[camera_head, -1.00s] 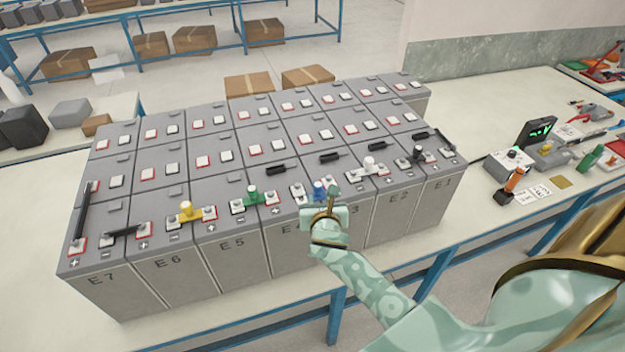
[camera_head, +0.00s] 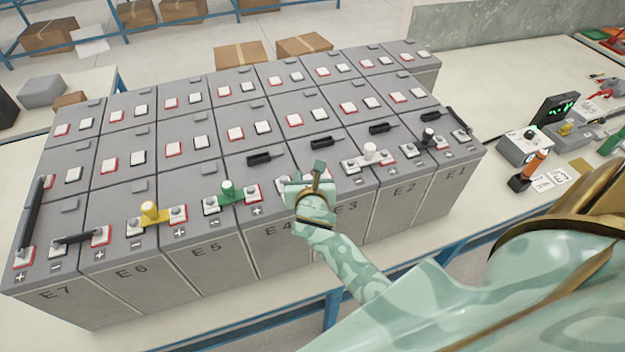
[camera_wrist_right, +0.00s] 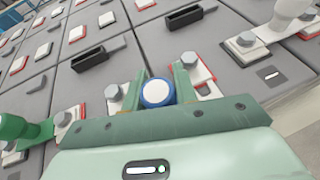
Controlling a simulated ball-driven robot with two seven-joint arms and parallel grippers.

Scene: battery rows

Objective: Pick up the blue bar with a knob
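The blue bar with a knob (camera_wrist_right: 157,94) shows in the right wrist view as a blue knob with a white round top, between two bolted terminals. The rest of the bar is mostly hidden by my gripper. My right gripper (camera_wrist_right: 157,84) has one finger on each side of the knob, close against it, and looks shut on it. In the head view my right gripper (camera_head: 318,178) is over the front battery row near E4 and E3, and it hides the blue bar there. My left gripper is not in view.
A green knobbed bar (camera_head: 227,191) and a yellow one (camera_head: 149,212) sit to the left, a white one (camera_head: 370,152) and a black one (camera_head: 428,137) to the right. Black covers (camera_head: 322,142) lie behind. A meter (camera_head: 556,118) and tools stand on the right table.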

